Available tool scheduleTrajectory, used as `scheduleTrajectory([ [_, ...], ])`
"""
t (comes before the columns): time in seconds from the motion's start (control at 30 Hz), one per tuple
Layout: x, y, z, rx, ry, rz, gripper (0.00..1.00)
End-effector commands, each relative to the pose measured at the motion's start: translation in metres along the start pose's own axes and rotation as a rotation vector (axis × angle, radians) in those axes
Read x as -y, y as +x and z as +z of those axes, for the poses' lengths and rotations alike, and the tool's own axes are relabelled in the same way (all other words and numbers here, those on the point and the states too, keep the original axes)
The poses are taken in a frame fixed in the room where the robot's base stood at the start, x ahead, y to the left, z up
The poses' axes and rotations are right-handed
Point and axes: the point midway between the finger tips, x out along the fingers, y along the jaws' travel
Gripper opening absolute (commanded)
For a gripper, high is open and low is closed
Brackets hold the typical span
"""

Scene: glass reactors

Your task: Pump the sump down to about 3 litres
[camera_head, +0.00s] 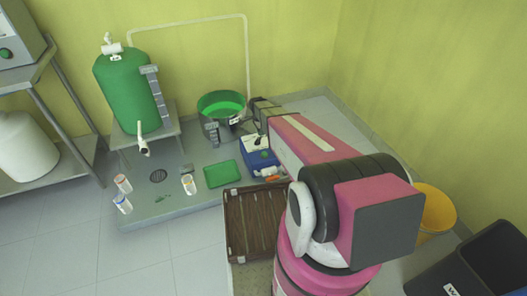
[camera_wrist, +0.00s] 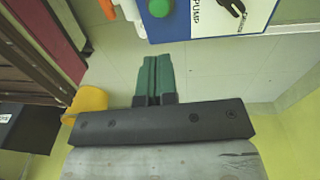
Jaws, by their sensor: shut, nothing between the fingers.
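The sump seems to be the round tub (camera_head: 221,103) with green liquid in it, at the back in the head view. A grey gauge strip (camera_head: 212,133) stands at its front; its reading is too small to make out. The blue pump box (camera_head: 259,158) stands just right of and in front of the tub. In the wrist view the pump box (camera_wrist: 205,25) shows its "PUMP" label, a green button (camera_wrist: 160,8) and a black switch or symbol (camera_wrist: 232,14). My gripper (camera_wrist: 155,62) is shut and empty, its green fingertips apart from the box, below the button in the picture.
A green tank (camera_head: 130,92) with a tap stands on a stand at the left, with a pipe behind. A green tray (camera_head: 222,174), small bottles (camera_head: 123,184) and a beaker (camera_head: 188,184) are on the low platform. A yellow bucket (camera_head: 437,210) and black bin (camera_head: 485,265) are at the right.

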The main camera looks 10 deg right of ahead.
Motion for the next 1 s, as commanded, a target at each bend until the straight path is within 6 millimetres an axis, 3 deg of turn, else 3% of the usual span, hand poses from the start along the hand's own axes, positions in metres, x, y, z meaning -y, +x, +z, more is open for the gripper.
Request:
scheduleTrajectory([
  [0.23, 0.001, 0.016, 0.000, 0.000, -0.001, 0.001, 0.00],
  [0.8, 0.001, 0.116, 0.000, 0.000, -0.001, 0.001, 0.00],
  [1.0, 0.001, 0.135, 0.000, 0.000, -0.001, 0.000, 0.00],
])
